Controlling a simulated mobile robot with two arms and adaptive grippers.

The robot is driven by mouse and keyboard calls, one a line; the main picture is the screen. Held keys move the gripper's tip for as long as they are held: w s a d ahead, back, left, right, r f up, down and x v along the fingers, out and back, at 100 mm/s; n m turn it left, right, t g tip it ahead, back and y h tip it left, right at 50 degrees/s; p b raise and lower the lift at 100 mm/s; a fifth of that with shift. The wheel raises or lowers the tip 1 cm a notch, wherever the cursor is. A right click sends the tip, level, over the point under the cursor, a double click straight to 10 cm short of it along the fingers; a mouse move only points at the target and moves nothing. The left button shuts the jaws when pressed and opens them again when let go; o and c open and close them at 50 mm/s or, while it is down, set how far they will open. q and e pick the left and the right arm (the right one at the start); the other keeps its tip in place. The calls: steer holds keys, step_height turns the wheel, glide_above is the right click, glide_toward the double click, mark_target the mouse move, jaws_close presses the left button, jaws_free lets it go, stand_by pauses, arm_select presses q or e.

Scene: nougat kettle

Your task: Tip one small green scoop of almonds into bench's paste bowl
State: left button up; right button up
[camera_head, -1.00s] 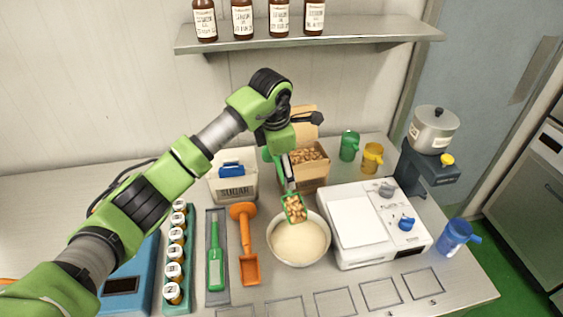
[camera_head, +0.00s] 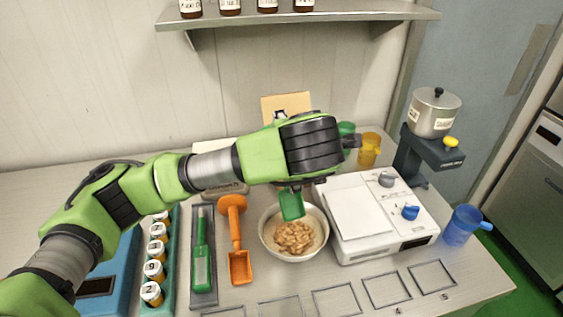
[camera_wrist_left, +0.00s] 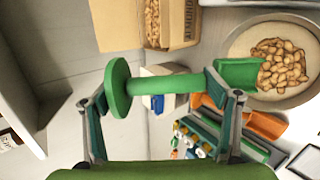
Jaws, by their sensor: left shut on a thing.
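The small green scoop (camera_head: 291,205) is tilted steeply down over the paste bowl (camera_head: 268,245), and no almonds show in it. In the left wrist view my left gripper (camera_wrist_left: 165,100) is shut on the handle of the green scoop (camera_wrist_left: 240,72). The paste bowl also shows in that view (camera_wrist_left: 235,45). A heap of almonds (camera_head: 296,237) lies on the pale paste in the bowl. The almond box (camera_wrist_left: 152,25) stands behind, mostly hidden by my arm in the head view. My right gripper is not in view.
A white scale (camera_head: 385,220) stands right of the bowl. An orange scoop (camera_head: 237,240) and a larger green tool (camera_head: 202,250) on a tray lie left of it. Yellow (camera_head: 369,150) and blue (camera_head: 462,226) jugs stand to the right. A shelf with bottles (camera_head: 300,18) hangs above.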

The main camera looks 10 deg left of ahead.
arm_select(q)
steer(key=shift+s+d+r+t+y+p, duration=0.3)
steer(key=shift+s+r+t+p, duration=0.35)
steer(key=shift+p, duration=0.55)
steer(key=shift+s+d+r+t+y+p, duration=0.1)
steer(key=shift+s+d+r+t+p, duration=0.25)
steer(key=shift+s+r+t+p, duration=0.6)
steer(key=shift+f+p, duration=0.25)
steer(key=shift+p, duration=0.85)
steer(key=shift+w+r+g+p, duration=0.1)
steer(key=shift+r+g+p, duration=0.65)
steer(key=shift+g+p, duration=0.4)
steer(key=shift+r+g+h+p, duration=0.35)
steer(key=shift+g+h+p, duration=0.3)
steer(key=shift+g, duration=0.3)
step_height(320, 180, up, 3)
steer(key=g+h+p, duration=0.1)
steer(key=g+p, duration=0.1)
steer(key=g, duration=0.1)
steer(key=n+g+h+p, duration=0.1)
steer(key=g+p, duration=0.2)
steer(key=shift+f+g+h, duration=0.15)
steer(key=shift+g+h, duration=0.15)
steer(key=shift+h, duration=0.05)
steer(key=shift+g+h+p, duration=0.4)
steer(key=shift+g+p, duration=0.2)
steer(key=shift+g, duration=0.1)
steer(key=shift+d, duration=0.1)
